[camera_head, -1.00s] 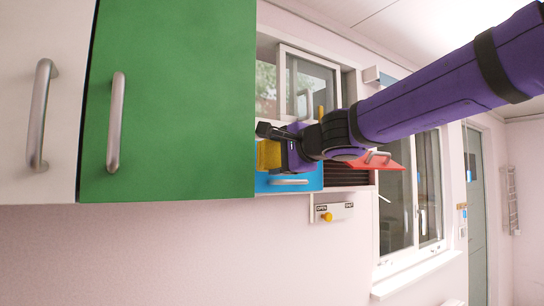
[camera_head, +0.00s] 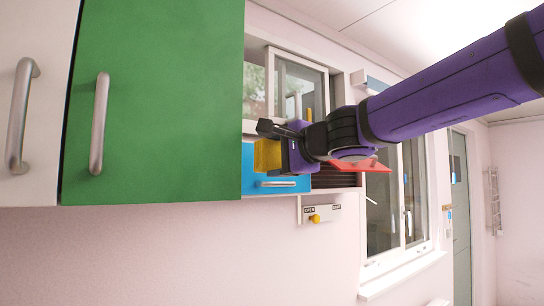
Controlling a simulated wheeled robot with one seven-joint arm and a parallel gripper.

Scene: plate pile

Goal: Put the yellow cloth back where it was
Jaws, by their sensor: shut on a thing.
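The yellow cloth (camera_head: 267,155) is a small folded yellow block at the end of my gripper (camera_head: 280,150), right of the green cabinet door. My gripper is shut on it and holds it up in front of a blue drawer front (camera_head: 275,184). The fingertips are partly hidden by the purple and black wrist. I cannot tell how far the cloth is from the blue front.
A large green cabinet door (camera_head: 150,100) with a metal handle is close on the left, beside a white door (camera_head: 38,90). A red flap (camera_head: 375,167) sticks out behind my wrist. A yellow knob (camera_head: 314,218) is on the wall panel below. A window (camera_head: 395,205) is at the right.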

